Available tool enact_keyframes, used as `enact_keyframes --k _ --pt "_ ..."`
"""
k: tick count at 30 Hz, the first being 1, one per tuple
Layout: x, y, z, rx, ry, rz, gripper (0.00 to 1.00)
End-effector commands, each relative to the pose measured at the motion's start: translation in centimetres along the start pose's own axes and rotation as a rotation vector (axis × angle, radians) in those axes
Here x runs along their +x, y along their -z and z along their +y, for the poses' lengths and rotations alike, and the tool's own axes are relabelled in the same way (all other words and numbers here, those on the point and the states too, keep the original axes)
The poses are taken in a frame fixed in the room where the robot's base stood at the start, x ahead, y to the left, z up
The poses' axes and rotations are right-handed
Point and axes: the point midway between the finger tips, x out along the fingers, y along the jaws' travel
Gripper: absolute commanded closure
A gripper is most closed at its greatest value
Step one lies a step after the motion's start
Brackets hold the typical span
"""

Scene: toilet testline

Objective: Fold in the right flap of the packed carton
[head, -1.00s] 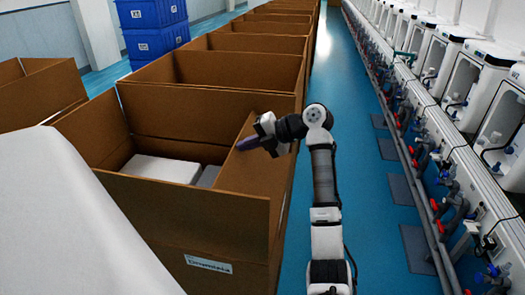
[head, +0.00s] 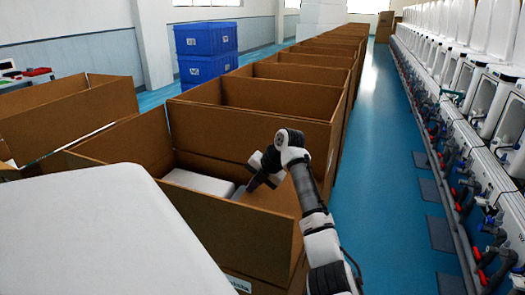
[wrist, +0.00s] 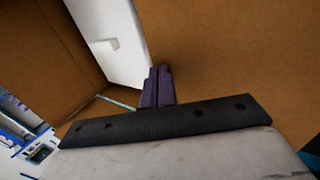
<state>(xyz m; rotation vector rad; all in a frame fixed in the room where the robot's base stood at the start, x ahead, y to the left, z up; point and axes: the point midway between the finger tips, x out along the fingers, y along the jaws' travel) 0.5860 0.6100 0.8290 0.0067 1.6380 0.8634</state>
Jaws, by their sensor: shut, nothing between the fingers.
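The packed carton (head: 225,232) stands open in front of me, with a white packed piece (head: 200,182) and a grey one inside. Its right flap (head: 277,197) slopes inward over the right side of the opening, partly hidden by my arm. My gripper (head: 249,187) is shut and empty, reaching down over the right part of the opening at the flap. In the wrist view its purple fingers (wrist: 157,87) are together beside a broad brown cardboard face (wrist: 235,50). I cannot tell whether they touch it. The white piece (wrist: 112,42) shows beyond them.
More open cartons (head: 280,95) run in a row behind. A white covered surface (head: 95,235) fills the near left. Blue crates (head: 206,50) stand at the back. A clear blue aisle (head: 375,180) lies right, before the piped test line (head: 470,190).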

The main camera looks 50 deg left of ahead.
Motion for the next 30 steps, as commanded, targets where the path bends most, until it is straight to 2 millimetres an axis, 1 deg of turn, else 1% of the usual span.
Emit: enact_keyframes --k 1,3,9,12,18,30 --pt "1.0 0.1 -0.1 -0.001 0.042 0.001 1.00" --pt "2.2 0.0 -0.5 0.002 0.048 0.003 1.00" --pt "4.6 0.0 -1.1 0.002 0.044 0.002 1.00" --pt "5.4 0.0 -1.4 0.002 0.043 0.001 1.00" --pt "6.2 0.0 -1.7 0.001 0.043 0.001 1.00" --pt "6.7 0.1 -1.9 0.002 0.045 0.003 1.00"
